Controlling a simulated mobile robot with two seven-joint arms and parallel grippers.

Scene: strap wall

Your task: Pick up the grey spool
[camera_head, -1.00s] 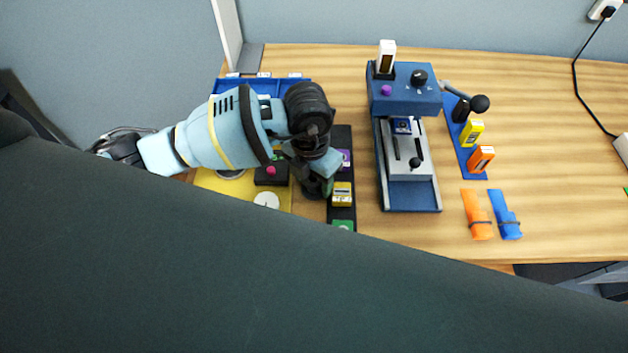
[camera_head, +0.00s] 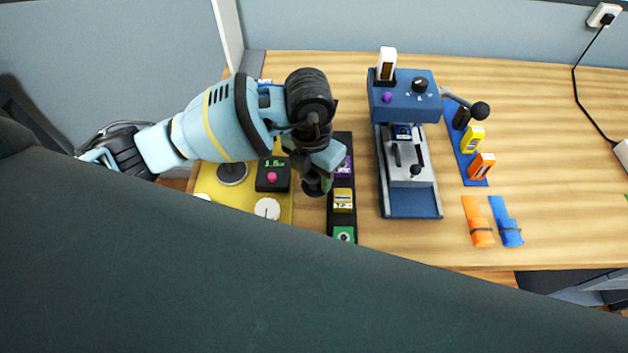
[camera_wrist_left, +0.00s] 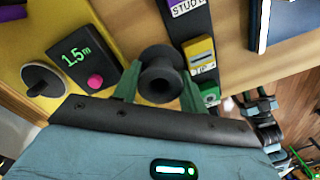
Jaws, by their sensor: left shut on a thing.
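The grey spool (camera_wrist_left: 160,76) is dark, with round flanges and a narrower middle. In the left wrist view it sits between the two green fingers of my left gripper (camera_wrist_left: 158,88), which is shut on it. In the head view my left gripper (camera_head: 317,183) is over the gap between the yellow board and the black strip. There the arm and wrist mostly hide the spool, and the height above the table is hard to judge.
A yellow board (camera_head: 215,187) carries a black 1.5m box (camera_head: 272,177) and a white dial (camera_head: 267,208). A black strip (camera_head: 343,218) holds coloured blocks. A blue press (camera_head: 410,203) stands right of it. Orange (camera_head: 477,222) and blue straps (camera_head: 506,222) lie farther right.

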